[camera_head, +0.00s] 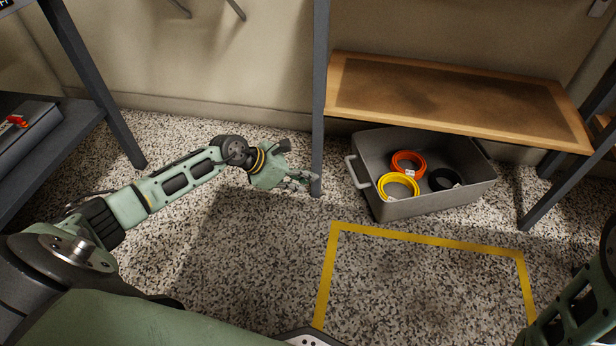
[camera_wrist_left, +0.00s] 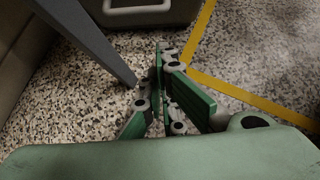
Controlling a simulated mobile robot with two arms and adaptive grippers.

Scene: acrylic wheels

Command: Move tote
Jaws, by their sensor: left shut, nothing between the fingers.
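A grey tote (camera_head: 430,203) stands on the speckled floor under a wooden shelf. It holds a red ring (camera_head: 408,158), a yellow ring (camera_head: 398,186) and a black ring (camera_head: 444,179). A pale handle (camera_head: 354,172) is on its left side; the tote's handle side also shows at the top of the left wrist view (camera_wrist_left: 180,12). My left gripper (camera_head: 308,181) is shut and empty, left of the tote, apart from it, close to a dark shelf leg. In the left wrist view its green fingers (camera_wrist_left: 163,90) are together. My right arm enters at the lower right; its gripper is out of view.
The wooden shelf (camera_head: 450,95) overhangs the tote's back. A dark upright leg (camera_head: 319,100) stands between my left gripper and the tote. A yellow tape outline (camera_head: 430,238) marks clear floor in front. Another rack (camera_head: 85,80) stands at the left.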

